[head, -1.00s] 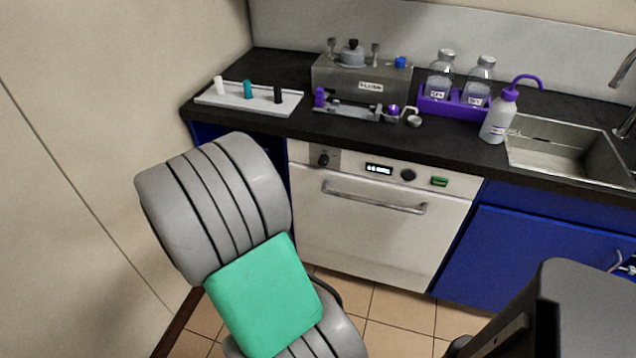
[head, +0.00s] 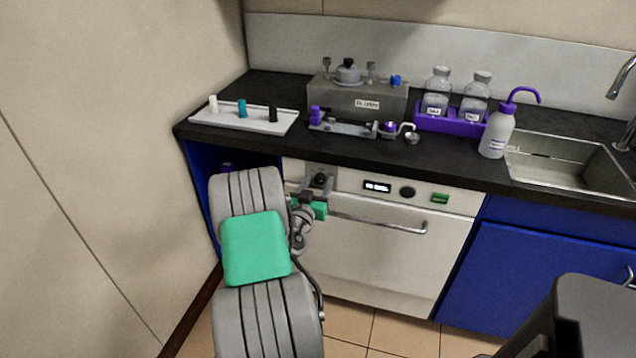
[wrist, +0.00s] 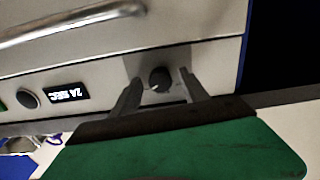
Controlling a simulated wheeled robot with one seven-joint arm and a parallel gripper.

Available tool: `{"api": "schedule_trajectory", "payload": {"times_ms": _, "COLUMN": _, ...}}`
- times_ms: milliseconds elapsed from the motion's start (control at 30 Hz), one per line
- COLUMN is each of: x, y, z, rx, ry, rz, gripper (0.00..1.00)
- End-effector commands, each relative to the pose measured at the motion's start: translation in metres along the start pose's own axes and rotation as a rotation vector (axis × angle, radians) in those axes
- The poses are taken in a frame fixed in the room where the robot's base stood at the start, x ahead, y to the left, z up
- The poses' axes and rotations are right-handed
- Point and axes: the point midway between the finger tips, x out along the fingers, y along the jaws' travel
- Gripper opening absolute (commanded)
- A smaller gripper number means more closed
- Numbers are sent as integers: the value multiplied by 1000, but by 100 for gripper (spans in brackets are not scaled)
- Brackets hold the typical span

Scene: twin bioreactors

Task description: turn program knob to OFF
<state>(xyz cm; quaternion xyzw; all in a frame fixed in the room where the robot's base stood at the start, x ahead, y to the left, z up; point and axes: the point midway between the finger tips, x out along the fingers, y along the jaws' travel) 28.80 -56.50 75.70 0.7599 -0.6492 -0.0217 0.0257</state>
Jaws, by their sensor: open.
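The program knob is a small dark round knob (head: 320,179) on a grey plate at the left end of the white machine's front panel. In the wrist view the knob (wrist: 159,78) lies between the tips of my open gripper (wrist: 157,88), with a visible gap on each side. My gripper (head: 318,190) is at the panel in the head view, its fingers reaching up around the knob area. I cannot tell whether the fingers touch the panel. A pale mark shows on the knob's face, but its setting cannot be read.
Right of the knob are a lit display (head: 377,187), a second dark knob (head: 407,192) and a green button (head: 439,198). The door handle (head: 385,222) runs below them. The black counter (head: 340,147) overhangs above. An open blue bay (head: 200,175) lies to the left.

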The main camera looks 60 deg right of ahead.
Motion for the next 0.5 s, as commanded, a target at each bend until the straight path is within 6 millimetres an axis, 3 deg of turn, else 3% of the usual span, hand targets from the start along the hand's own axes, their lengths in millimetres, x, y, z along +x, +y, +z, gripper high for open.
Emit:
{"api": "schedule_trajectory", "payload": {"times_ms": 100, "x": 0, "y": 0, "z": 0, "rx": 0, "ry": 0, "rz": 0, "gripper": 51}}
{"api": "schedule_trajectory", "payload": {"times_ms": 500, "x": 0, "y": 0, "z": 0, "rx": 1, "ry": -1, "rz": 0, "gripper": 19}}
